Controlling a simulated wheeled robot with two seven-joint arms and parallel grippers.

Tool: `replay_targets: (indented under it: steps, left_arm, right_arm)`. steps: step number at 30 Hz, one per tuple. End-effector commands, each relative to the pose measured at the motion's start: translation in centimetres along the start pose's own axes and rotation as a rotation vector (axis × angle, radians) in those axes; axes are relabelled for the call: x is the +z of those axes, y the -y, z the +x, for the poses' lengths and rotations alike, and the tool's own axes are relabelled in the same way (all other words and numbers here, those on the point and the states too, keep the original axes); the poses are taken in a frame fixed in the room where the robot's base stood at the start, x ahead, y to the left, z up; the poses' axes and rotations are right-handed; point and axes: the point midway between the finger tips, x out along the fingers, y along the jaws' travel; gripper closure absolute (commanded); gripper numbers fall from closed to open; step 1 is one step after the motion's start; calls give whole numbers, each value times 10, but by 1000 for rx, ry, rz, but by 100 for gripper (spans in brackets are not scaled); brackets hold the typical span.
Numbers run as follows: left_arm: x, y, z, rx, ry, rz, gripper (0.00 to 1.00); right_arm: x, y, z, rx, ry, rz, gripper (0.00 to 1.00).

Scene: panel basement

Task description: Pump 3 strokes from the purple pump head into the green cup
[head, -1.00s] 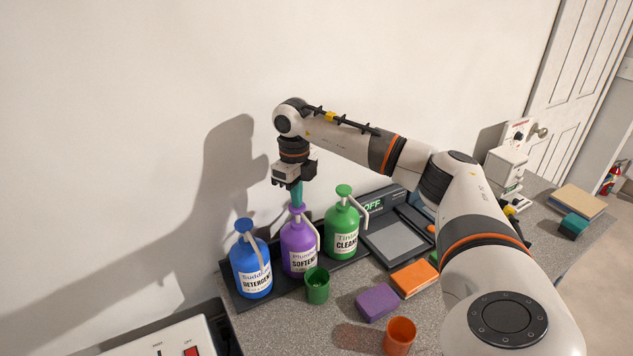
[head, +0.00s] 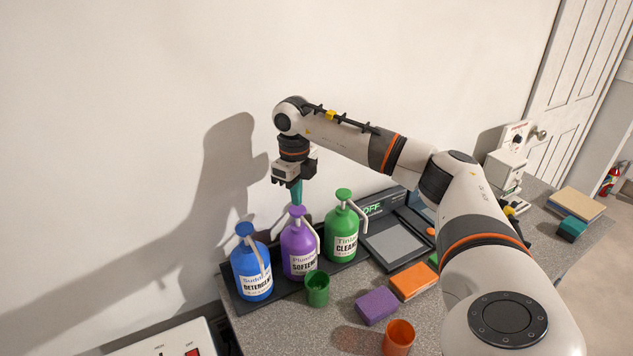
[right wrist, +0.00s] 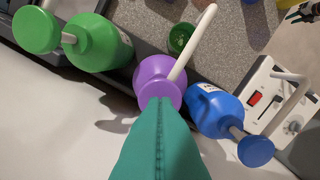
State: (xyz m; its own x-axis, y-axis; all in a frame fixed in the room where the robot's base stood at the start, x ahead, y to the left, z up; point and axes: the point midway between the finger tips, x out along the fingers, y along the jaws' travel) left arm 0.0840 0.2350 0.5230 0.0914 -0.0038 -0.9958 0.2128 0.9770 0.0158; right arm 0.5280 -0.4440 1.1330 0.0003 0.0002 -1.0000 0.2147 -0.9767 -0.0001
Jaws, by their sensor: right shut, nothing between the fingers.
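The purple bottle (head: 298,256), labelled softener, stands on a dark tray between the blue and green bottles. Its purple pump head (head: 297,211) is at the top, with a pale spout angled toward the front. My right gripper (head: 297,201) is shut and empty, pointing down with its teal fingertips directly over the pump head. In the right wrist view the teal fingers (right wrist: 160,125) overlap the pump head (right wrist: 160,92); I cannot tell whether they touch it. The green cup (head: 317,289) stands upright in front of the purple bottle and also shows in the right wrist view (right wrist: 181,40).
The blue bottle (head: 251,271) and green bottle (head: 341,234) flank the purple one closely. A purple sponge (head: 376,306), an orange sponge (head: 412,282) and an orange cup (head: 398,338) sit to the right. A scale (head: 395,245) reads OFF. A white switch box (head: 165,340) is at lower left.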

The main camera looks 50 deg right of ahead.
Motion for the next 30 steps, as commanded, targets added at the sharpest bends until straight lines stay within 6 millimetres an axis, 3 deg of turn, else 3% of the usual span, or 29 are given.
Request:
replay_targets:
  steps: [30]
  left_arm:
    - [-2, 0, 22, 0, 0, 0, 64]
  right_arm:
    - [1, 1, 38, -1, 5, -1, 100]
